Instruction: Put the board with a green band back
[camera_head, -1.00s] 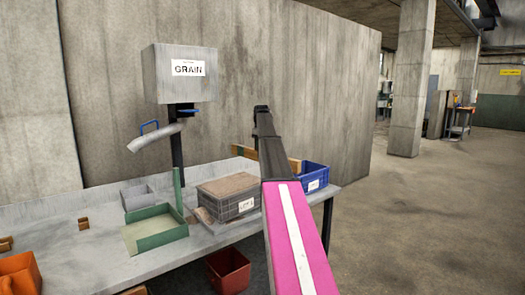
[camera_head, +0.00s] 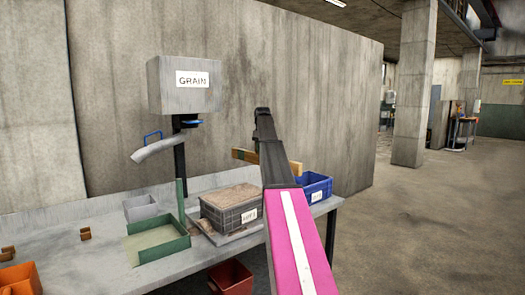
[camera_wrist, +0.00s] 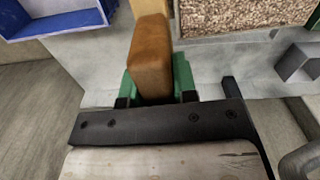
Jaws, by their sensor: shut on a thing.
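My gripper (camera_wrist: 155,88) is shut on a wooden board (camera_wrist: 151,62); the brown board sticks up between the fingers in the wrist view. Green shows on both sides of it at the fingers; I cannot tell whether this is the band or finger pads. In the head view the board (camera_head: 295,167) shows on both sides of my dark gripper, roughly level, near the table's right end. It appears between the grey crate and the blue bin.
A grey crate of grain (camera_head: 230,210), a blue bin (camera_head: 317,187) and a green open tray (camera_head: 158,240) stand on the grey table (camera_head: 85,265). A grain hopper (camera_head: 186,86) rises behind. A red bin (camera_head: 231,278) is below the table. Open floor lies right.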

